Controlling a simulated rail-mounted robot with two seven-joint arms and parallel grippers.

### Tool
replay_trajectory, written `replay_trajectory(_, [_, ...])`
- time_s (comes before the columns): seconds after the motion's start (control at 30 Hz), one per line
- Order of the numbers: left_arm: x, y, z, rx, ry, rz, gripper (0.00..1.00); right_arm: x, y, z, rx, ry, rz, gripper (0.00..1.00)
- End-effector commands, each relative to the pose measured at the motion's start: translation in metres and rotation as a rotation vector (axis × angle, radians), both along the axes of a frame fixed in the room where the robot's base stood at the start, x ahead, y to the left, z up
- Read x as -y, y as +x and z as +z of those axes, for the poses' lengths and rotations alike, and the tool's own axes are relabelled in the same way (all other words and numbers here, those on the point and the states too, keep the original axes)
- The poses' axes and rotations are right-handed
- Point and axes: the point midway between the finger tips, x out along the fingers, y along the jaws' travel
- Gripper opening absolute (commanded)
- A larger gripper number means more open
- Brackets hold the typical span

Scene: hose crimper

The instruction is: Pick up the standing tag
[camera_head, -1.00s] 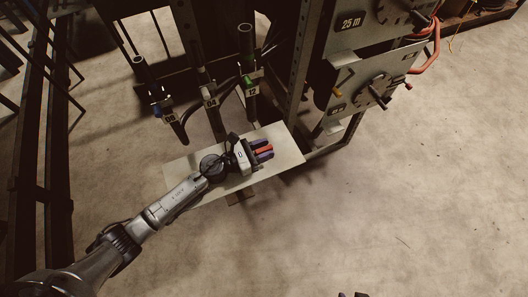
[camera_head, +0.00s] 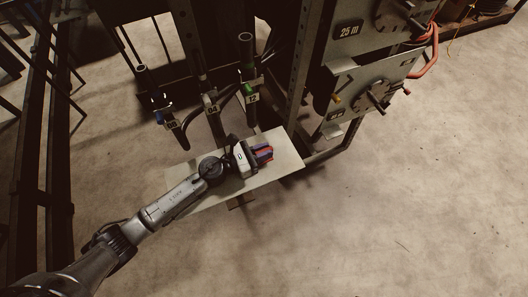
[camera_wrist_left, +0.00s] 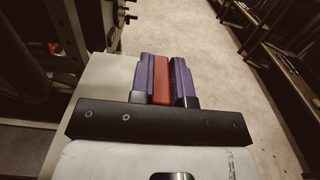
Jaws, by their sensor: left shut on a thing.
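My left gripper (camera_head: 262,154) is over the pale plate (camera_head: 284,171) below the hanging hoses. It is shut on a red-orange tag, seen between its purple fingers. In the left wrist view the red tag (camera_wrist_left: 161,80) lies between the two purple fingers of the left gripper (camera_wrist_left: 164,78), touching both. The tag's lower part is hidden, so I cannot tell whether it still touches the plate. My right gripper does not show in the head view.
Several dark hoses with number labels, such as the hose marked 12 (camera_head: 249,112), hang just behind the plate. A grey machine panel (camera_head: 357,82) with knobs stands to the right on a metal frame. The concrete floor (camera_head: 420,210) at right is clear.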

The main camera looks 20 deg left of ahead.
Motion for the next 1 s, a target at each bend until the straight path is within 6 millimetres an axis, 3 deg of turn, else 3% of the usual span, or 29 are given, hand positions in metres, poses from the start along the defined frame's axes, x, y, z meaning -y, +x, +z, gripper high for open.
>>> replay_trajectory(0.07, [-0.001,0.000,0.020,0.003,0.004,0.000,0.00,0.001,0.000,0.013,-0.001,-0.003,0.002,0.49])
replay_trajectory(0.4, [0.065,-0.003,0.063,0.002,-0.001,-0.003,0.00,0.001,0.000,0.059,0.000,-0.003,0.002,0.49])
replay_trajectory(0.7, [0.103,-0.005,0.081,0.001,-0.001,0.000,0.00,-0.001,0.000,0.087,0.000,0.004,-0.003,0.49])
replay_trajectory(1.0, [0.116,-0.006,0.085,-0.001,-0.001,0.000,0.00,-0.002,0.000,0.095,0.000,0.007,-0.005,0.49])
